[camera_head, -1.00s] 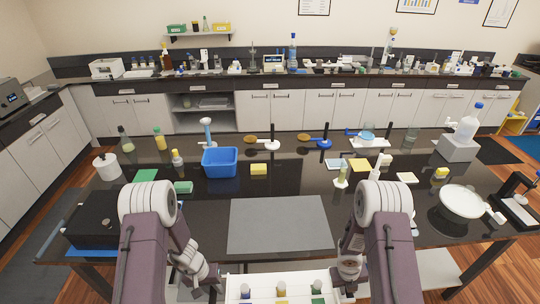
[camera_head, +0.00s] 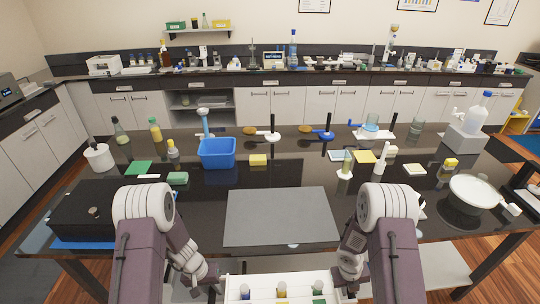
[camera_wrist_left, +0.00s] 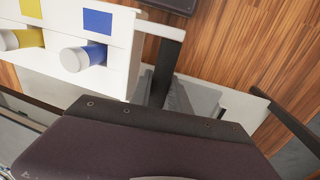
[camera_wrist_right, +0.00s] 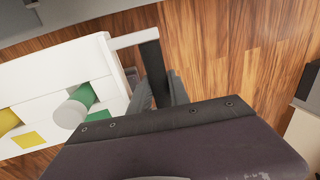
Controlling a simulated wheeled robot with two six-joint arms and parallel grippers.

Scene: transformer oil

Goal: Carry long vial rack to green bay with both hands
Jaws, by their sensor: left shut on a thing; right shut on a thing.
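The long white vial rack (camera_head: 236,294) is at the bottom of the head view, in front of the table's near edge. It holds a blue, a yellow and a green vial, each by a matching coloured square. My left gripper (camera_wrist_left: 168,88) is shut on the rack's handle at the blue-vial end (camera_wrist_left: 120,60). My right gripper (camera_wrist_right: 160,82) is shut on the handle at the green-vial end (camera_wrist_right: 112,60). Wood floor shows beneath the rack in both wrist views.
The black table (camera_head: 200,205) spans the view. A bare grey mat (camera_head: 280,215) lies at its front middle. A black box (camera_head: 95,210) is at left and a white bowl (camera_head: 475,191) at right. A blue bin (camera_head: 217,153) and several lab items stand further back.

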